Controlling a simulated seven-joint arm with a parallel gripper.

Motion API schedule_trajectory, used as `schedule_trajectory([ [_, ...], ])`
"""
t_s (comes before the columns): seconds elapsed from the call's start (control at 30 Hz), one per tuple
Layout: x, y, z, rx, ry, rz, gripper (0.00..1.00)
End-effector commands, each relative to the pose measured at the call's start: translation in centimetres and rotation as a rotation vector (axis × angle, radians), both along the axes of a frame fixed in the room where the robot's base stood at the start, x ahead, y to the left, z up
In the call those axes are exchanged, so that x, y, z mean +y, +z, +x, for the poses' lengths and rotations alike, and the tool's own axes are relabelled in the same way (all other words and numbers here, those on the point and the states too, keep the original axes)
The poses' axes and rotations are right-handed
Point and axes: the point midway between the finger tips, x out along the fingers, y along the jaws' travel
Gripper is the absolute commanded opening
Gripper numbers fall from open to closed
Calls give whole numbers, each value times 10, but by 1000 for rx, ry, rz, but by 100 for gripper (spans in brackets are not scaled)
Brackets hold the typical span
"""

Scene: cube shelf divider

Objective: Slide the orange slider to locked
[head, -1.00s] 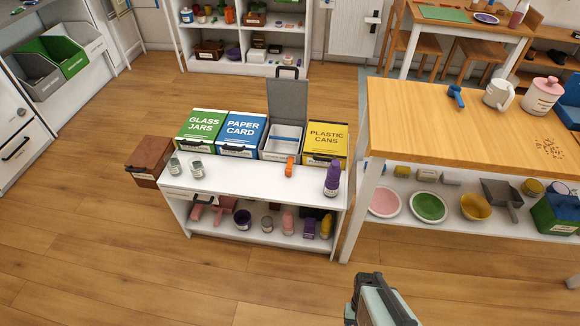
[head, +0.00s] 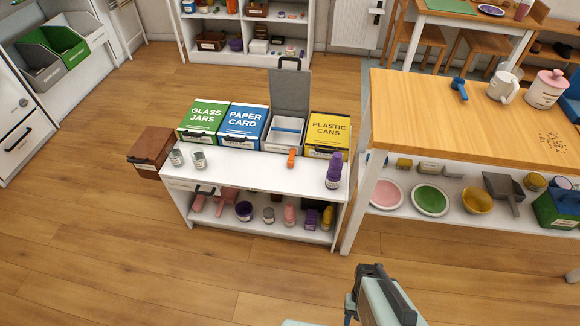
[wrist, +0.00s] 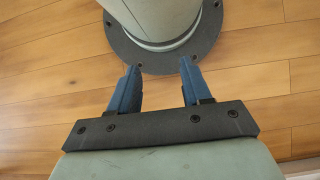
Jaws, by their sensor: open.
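A small orange piece (head: 291,157) stands at the front of the open grey bin on the low white shelf unit (head: 240,176). It is the only orange piece near the bins; its lock marking is too small to read. The grey bin (head: 284,136) has its grey lid raised upright and a blue strip across its opening. My gripper (head: 368,272) is at the bottom right of the head view, over the floor and well apart from the shelf unit. In the wrist view my gripper (wrist: 158,80) shows two blue fingers spread wide with nothing between them.
Closed glass, paper (head: 242,125) and plastic (head: 327,133) bins flank the grey bin. Two small jars (head: 198,160) and a purple bottle (head: 334,171) stand on the same top. A wooden-topped table (head: 470,130) rises at right. The floor in front is clear.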

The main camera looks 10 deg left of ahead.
Motion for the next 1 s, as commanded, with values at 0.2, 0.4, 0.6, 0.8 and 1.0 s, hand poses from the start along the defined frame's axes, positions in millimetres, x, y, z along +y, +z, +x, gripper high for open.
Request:
schedule_trajectory([
  [0.2,2,0,0,0,9,0,57],
  [0.4,18,6,14,-27,86,1,57],
  [0.6,55,24,67,-122,202,12,57],
  [0.8,99,45,121,-222,307,29,57],
  [1.0,145,71,176,-330,423,27,57],
])
